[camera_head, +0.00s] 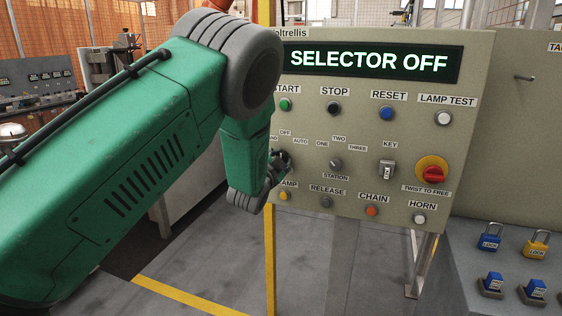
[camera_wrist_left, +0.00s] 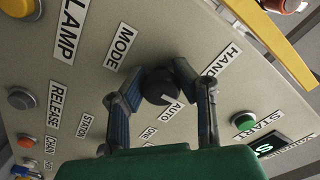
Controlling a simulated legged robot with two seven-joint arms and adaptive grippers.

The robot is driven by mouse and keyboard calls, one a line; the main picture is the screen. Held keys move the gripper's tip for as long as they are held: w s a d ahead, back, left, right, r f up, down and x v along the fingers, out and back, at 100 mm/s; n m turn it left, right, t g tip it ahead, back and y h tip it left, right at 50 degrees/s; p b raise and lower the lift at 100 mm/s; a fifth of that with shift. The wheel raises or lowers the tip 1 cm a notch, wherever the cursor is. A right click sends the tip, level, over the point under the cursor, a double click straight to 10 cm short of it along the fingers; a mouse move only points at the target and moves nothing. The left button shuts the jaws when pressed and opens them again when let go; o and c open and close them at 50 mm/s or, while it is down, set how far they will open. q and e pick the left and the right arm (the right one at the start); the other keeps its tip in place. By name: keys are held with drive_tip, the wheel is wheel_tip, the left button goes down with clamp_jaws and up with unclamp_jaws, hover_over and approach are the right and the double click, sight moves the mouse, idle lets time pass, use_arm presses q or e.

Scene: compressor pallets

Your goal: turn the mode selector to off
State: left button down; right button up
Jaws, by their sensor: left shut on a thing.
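The mode selector (camera_wrist_left: 161,86) is a dark round knob on the beige control panel (camera_head: 374,255), with MODE, HAND and AUTO labels around it in the left wrist view. My left gripper (camera_wrist_left: 160,88) has one finger on each side of the knob and is shut on it. In the head view the left gripper (camera_head: 279,165) reaches the panel's left part, just below the OFF and AUTO labels, and mostly hides the knob. The panel's display (camera_head: 368,63) reads SELECTOR OFF. My right gripper is not in view.
The station selector (camera_head: 335,164), key switch (camera_head: 387,169) and red twist-to-free button (camera_head: 433,174) sit to the right. A green start button (camera_head: 285,104) is above the gripper. Blue and yellow padlocks (camera_head: 537,245) stand on a grey box at lower right.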

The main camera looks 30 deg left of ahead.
use_arm(q)
drive_tip(key=shift+d, duration=0.15)
drive_tip(key=c, duration=1.2)
unclamp_jaws()
drive_tip(key=shift+s+d+r, duration=0.1)
drive_tip(key=shift+d, duration=0.05)
drive_tip(key=shift+s, duration=0.1)
drive_tip(key=v, duration=1.1)
drive_tip(key=shift+s+d, duration=0.15)
drive_tip(key=shift+s, duration=0.2)
